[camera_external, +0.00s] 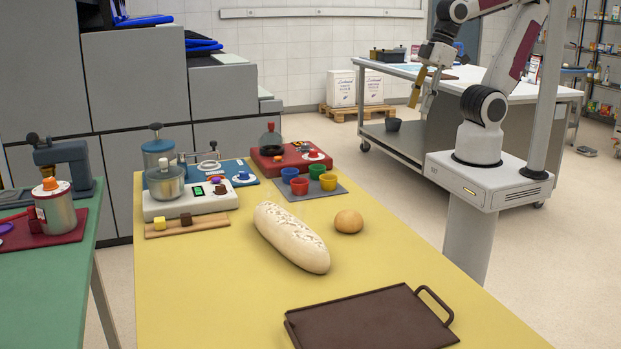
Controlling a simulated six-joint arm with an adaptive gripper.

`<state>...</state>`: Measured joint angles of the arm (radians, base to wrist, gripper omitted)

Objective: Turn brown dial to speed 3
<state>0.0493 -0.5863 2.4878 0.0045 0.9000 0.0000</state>
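The brown dial (220,189) is a small dark knob on the front right of a white appliance (160,209). A green display (198,191) is to its left. The dial's pointer and speed marks are too small to read. My gripper (421,104) hangs high at the upper right, fingers downward, far from the dial. Its two fingers look apart, with nothing visible between them.
On the yellow table (200,290), a wooden board (160,232) with small cubes lies before the appliance. Colored cups (299,186), a loaf (290,238), a bun (349,221) and a brown tray (370,322) also stand there. A pot (166,181) rises left of the dial.

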